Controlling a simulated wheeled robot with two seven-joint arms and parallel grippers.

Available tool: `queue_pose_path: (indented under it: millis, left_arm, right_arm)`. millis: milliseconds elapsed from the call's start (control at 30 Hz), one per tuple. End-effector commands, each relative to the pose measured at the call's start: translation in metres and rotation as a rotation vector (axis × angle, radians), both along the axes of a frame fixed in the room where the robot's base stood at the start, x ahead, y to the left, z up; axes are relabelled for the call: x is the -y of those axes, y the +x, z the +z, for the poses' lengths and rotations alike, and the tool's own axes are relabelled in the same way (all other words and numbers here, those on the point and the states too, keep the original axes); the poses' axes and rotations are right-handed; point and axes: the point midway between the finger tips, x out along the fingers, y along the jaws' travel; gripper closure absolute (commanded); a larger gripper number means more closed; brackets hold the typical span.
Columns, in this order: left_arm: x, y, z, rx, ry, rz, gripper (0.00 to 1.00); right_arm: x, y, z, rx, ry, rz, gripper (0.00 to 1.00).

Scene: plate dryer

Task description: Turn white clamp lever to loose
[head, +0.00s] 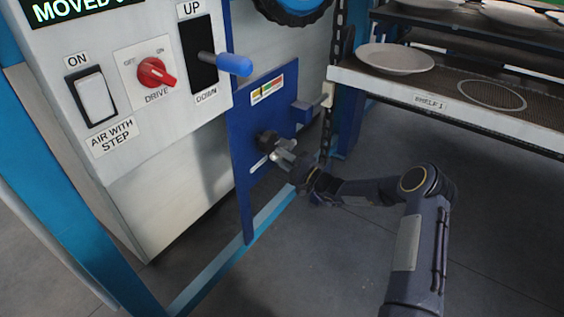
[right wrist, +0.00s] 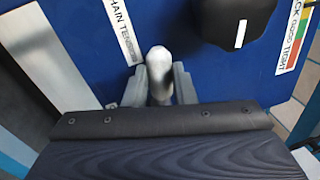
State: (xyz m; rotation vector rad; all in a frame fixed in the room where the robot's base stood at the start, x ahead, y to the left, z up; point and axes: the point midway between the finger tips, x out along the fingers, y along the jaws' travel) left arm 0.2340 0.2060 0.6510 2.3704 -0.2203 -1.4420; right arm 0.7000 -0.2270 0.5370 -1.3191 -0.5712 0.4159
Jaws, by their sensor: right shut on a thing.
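The white clamp lever (right wrist: 159,62) stands out from the blue panel (right wrist: 205,75) in the right wrist view. Its rounded end shows between the two fingers of my right gripper (right wrist: 159,88), which is shut on it. In the head view my right gripper (head: 283,157) is at the blue panel (head: 262,112), just below a black knob (head: 267,141); the lever is mostly hidden there by the fingers. My left gripper is not in view.
A chain tension label (right wrist: 121,28) and a coloured slack-good-tight scale (right wrist: 294,38) are on the panel. Left is a control box with a red drive knob (head: 155,73) and blue-handled lever (head: 233,64). A shelf (head: 440,96) with plates stands right; floor below is clear.

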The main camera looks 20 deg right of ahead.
Motion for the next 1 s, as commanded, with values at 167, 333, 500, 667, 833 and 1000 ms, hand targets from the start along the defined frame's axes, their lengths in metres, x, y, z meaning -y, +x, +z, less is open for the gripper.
queue_pose_path:
  millis: [167, 333, 500, 667, 833, 1000]
  left_arm:
    - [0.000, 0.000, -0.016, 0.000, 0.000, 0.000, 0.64]
    - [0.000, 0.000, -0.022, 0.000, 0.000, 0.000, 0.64]
    - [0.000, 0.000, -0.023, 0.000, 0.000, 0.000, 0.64]
    - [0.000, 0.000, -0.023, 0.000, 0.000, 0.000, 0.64]
    - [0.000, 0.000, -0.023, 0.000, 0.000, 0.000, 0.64]
    - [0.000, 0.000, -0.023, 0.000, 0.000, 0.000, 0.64]
  right_arm:
    - [0.000, 0.000, -0.010, 0.057, -0.073, 0.001, 1.00]
    - [0.000, 0.000, -0.012, 0.089, -0.114, -0.001, 1.00]
    - [0.001, 0.000, -0.013, 0.103, -0.133, 0.000, 1.00]
    - [0.001, 0.000, -0.013, 0.106, -0.138, 0.000, 1.00]
    - [0.001, 0.000, -0.013, 0.106, -0.138, 0.000, 1.00]
    - [0.001, 0.000, -0.013, 0.105, -0.138, 0.000, 0.63]
